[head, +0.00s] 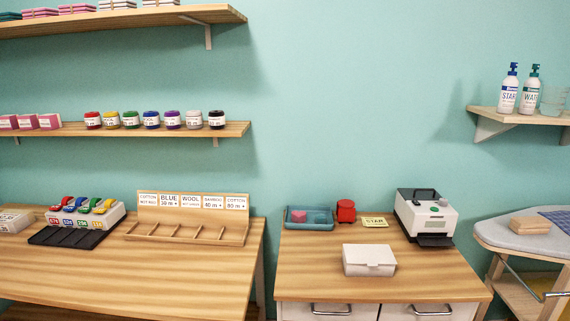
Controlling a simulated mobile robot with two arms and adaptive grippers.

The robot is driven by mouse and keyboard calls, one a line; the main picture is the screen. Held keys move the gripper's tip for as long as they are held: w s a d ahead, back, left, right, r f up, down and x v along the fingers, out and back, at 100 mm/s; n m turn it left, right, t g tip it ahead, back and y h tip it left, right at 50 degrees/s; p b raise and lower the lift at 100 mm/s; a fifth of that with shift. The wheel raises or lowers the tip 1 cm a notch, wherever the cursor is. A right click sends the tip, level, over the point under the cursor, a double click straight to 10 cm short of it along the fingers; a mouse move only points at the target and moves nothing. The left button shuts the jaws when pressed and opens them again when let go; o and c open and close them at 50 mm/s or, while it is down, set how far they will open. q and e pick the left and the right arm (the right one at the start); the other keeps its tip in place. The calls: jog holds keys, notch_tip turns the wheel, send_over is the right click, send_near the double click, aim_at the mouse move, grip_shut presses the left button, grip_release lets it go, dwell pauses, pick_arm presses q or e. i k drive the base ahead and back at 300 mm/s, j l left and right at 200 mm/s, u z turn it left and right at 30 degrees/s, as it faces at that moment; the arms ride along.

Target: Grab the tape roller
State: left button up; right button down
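I cannot tell for sure which thing is the tape roller. A small red rounded object (346,210) stands at the back of the right wooden desk, just right of a teal tray (310,225). The tray holds a pink block (298,216) and something teal too small to make out. On the left table, several coloured rounded items in red, blue, green and yellow sit in a white labelled rack (113,214). Neither of my grippers is in view.
On the right desk (300,285) are a white lidded box (369,260), a yellow card (375,222) and a white-and-black printer-like machine (425,212). A wooden divider stand (190,233) and black tray (68,237) sit on the left table. An ironing board (515,237) stands right.

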aim_at(344, 210)
jog(key=i+l+z, duration=0.4)
jog(key=i+l, duration=0.4)
jog(key=l, duration=0.1)
